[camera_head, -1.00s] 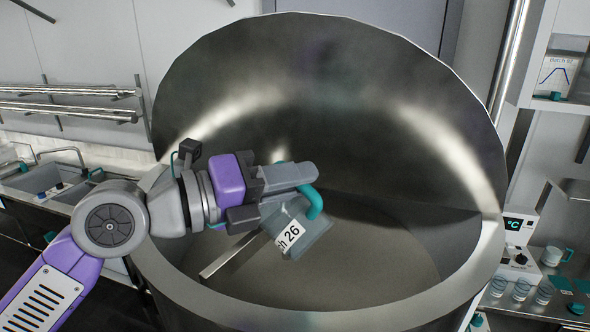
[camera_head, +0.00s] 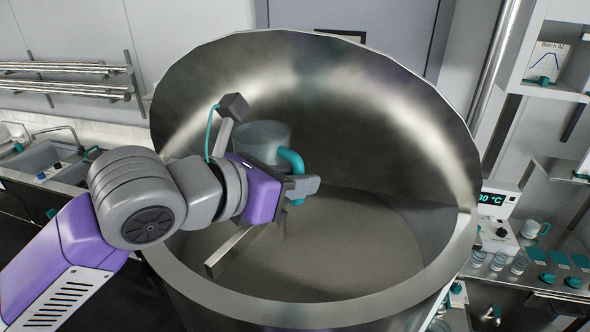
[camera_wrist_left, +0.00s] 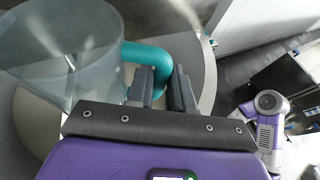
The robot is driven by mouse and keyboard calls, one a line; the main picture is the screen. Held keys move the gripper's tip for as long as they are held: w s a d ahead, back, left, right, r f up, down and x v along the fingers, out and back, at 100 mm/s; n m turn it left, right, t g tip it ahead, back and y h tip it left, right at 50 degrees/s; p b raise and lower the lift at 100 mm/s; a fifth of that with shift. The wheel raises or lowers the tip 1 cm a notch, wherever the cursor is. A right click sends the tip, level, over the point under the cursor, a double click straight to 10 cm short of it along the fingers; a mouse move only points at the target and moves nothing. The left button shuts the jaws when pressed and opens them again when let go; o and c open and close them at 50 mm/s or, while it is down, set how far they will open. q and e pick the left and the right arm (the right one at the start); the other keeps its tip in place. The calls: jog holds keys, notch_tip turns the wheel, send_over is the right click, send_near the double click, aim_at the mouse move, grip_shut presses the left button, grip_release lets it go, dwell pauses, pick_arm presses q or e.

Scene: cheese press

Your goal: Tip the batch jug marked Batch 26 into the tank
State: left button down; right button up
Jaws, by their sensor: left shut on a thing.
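The batch jug (camera_head: 262,140) is a clear container with a teal handle (camera_head: 293,163). In the head view it is above the tank opening, behind my left gripper, and looks roughly upright. My left gripper (camera_head: 306,187) is shut on the teal handle. The wrist view shows the clear jug (camera_wrist_left: 62,55) left of the gripper fingers (camera_wrist_left: 160,88), with no clear contents visible. The jug's label is turned out of sight now. The tank (camera_head: 330,298) is a large steel vessel with a pale surface inside. My right gripper is not in view.
The tall raised steel wall (camera_head: 400,120) stands behind the jug.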

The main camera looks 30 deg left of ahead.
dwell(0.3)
pick_arm(q)
jog(key=s+d, duration=0.2)
jog(key=s, duration=0.9)
jog(key=shift+s+d+b, duration=0.35)
jog(key=shift+s+d, duration=0.05)
jog(key=s+d+p, duration=0.1)
jog(key=s+d, duration=0.1)
jog(key=s, duration=0.9)
jog(key=shift+s+d, duration=0.3)
jog(key=shift+d, duration=0.1)
jog(key=shift+s, duration=0.1)
jog(key=s+d+p, duration=0.2)
jog(key=s+d, duration=0.1)
jog(key=s, duration=0.8)
jog(key=shift+s, duration=0.25)
